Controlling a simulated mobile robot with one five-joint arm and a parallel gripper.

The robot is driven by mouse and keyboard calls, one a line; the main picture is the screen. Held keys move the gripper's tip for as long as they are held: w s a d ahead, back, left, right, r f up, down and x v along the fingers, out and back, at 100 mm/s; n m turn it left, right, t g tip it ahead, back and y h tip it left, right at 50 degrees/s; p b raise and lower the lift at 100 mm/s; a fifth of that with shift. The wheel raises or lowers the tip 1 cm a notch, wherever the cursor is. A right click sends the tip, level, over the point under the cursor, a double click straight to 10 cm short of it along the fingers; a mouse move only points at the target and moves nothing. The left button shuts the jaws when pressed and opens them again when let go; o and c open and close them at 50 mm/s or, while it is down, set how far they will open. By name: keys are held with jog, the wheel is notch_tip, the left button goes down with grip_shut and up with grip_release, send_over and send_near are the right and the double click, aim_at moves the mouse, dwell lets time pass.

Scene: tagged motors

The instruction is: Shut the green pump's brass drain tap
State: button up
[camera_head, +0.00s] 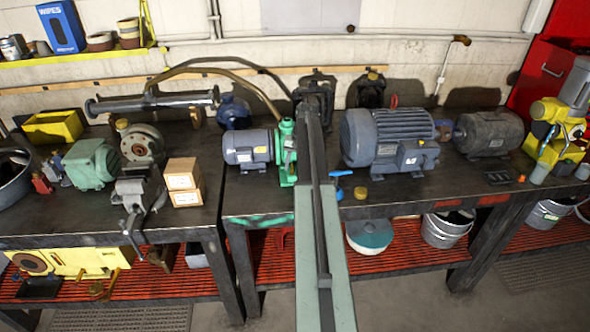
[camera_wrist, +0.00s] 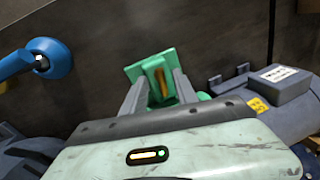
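The green pump (camera_head: 287,152) stands on the bench, joined to a blue-grey motor (camera_head: 247,147); my arm covers its right side in the head view. In the wrist view, part of the green pump (camera_wrist: 136,72) shows ahead of my gripper. A small brass piece, seemingly the drain tap (camera_wrist: 161,86), sits against the green. My gripper (camera_wrist: 160,86) is open, its two grey fingers apart on either side of the brass piece. I cannot tell whether either finger touches it. In the head view my gripper is hidden or not clear.
A blue-handled valve (camera_head: 340,178) lies right of my arm and shows in the wrist view (camera_wrist: 42,58). A brass cap (camera_head: 361,193) is near the front edge. A large grey motor (camera_head: 388,138) stands to the right, cardboard boxes (camera_head: 184,182) to the left. A hose arches behind the pump.

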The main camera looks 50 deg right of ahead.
grip_shut()
jog(key=shift+d+r, duration=0.1)
jog(key=shift+d, duration=0.2)
jog(key=shift+s+a, duration=0.1)
jog(key=shift+a, duration=0.15)
jog(key=shift+a+m, duration=0.15)
jog(key=shift+m, duration=0.35)
jog(key=m, duration=0.4)
jog(key=m+h, duration=0.1)
jog(key=m, duration=0.1)
jog(key=shift+a+t, duration=0.3)
jog(key=m+h, duration=0.1)
jog(key=m, duration=0.4)
jog(key=shift+w, duration=0.2)
jog(key=shift+a+m+h, duration=0.1)
jog(key=shift+m+h, duration=0.3)
jog(key=shift+m, duration=1.7)
